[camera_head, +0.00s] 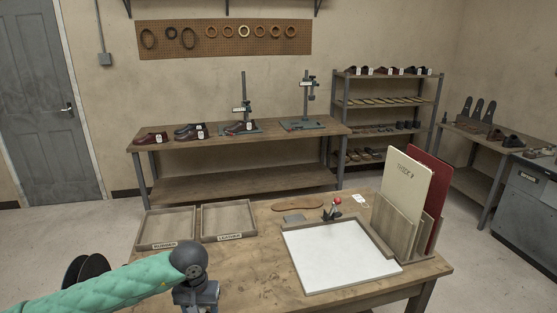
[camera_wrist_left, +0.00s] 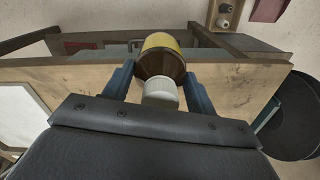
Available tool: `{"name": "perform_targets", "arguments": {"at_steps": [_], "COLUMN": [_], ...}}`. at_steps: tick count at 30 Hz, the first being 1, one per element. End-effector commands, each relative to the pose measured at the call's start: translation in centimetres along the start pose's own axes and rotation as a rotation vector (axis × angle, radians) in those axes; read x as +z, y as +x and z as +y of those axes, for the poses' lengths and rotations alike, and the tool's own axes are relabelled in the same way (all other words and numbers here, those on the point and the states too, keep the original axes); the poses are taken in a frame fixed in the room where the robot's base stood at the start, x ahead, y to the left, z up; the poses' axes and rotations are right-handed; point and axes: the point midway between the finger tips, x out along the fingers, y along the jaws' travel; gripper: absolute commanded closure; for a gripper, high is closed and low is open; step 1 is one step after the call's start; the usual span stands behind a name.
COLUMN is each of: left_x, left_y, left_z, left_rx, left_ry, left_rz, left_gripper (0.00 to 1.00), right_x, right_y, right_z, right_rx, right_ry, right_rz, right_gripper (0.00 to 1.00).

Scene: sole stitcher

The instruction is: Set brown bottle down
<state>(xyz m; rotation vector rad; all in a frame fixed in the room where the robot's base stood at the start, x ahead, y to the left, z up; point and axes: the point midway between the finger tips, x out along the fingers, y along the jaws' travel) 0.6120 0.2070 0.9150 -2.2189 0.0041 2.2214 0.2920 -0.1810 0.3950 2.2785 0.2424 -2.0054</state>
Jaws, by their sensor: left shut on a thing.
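My left gripper (camera_wrist_left: 160,88) is shut on the brown bottle (camera_wrist_left: 160,64) in the left wrist view, one blue finger on each side. The bottle has a yellow label and a white cap (camera_wrist_left: 160,92) that faces the wrist camera. The wooden worktable (camera_wrist_left: 230,82) shows behind and around it; I cannot tell whether the bottle touches the table. In the head view my left wrist (camera_head: 196,284) is over the table's front left part, and the bottle and fingertips are hidden or out of frame. My right gripper is not in view.
Two shallow trays (camera_head: 165,245) lie at the table's back left. A white board (camera_head: 340,255) lies in the middle right, with a red-knobbed clamp (camera_head: 334,209) behind it. Upright panels (camera_head: 403,188) stand at the right. The wood between wrist and white board is clear.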

Motion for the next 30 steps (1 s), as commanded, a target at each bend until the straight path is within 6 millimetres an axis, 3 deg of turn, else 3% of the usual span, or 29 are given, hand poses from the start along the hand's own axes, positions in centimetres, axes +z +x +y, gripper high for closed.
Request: {"name": "perform_targets", "arguments": {"at_steps": [21, 30], "left_x": [-0.6, -2.1], "left_y": [-0.7, -1.5], "left_z": [0.0, 0.8], "left_rx": [-0.001, 0.002], "left_ry": [-0.003, 0.006], "left_rz": [0.001, 0.004], "left_gripper": [0.75, 0.75], "right_x": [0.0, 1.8], "right_y": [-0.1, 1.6], "right_z": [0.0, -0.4], "right_rx": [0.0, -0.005], "right_ry": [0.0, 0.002], "right_rz": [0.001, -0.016], "right_gripper": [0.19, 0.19]}}
